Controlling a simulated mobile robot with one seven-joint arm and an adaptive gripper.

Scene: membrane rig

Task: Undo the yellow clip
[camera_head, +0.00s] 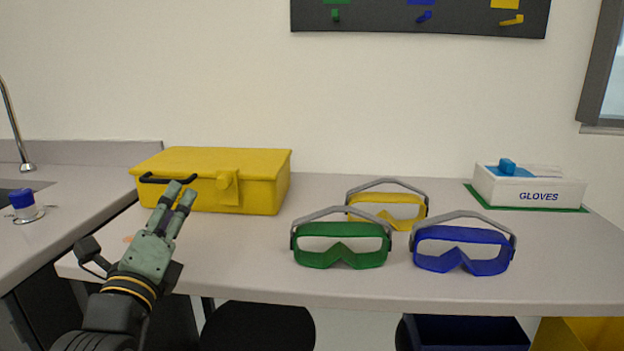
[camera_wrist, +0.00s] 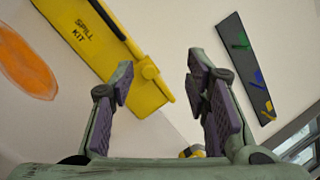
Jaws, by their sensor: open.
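The yellow clip (camera_head: 227,184) sits on the front of the yellow box (camera_head: 258,195), toward the right, in the head view. It also shows in the wrist view as a yellow knob-like piece (camera_wrist: 149,69) on the box's edge, framed between my fingertips. The box lid looks closed. My gripper (camera_head: 182,191) is in front of the box, left of the clip, and overlaps part of the black handle (camera_head: 152,179). In the wrist view my gripper (camera_wrist: 160,78) has its two fingers apart with nothing between them. I cannot tell the exact distance to the clip.
Green goggles (camera_head: 341,258), yellow goggles (camera_head: 390,197) and blue goggles (camera_head: 463,262) stand right of the box. A glove box (camera_head: 528,188) is farther right. A sink tap (camera_head: 22,140) is at the left. Bare counter (camera_head: 250,250) lies in front of the box.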

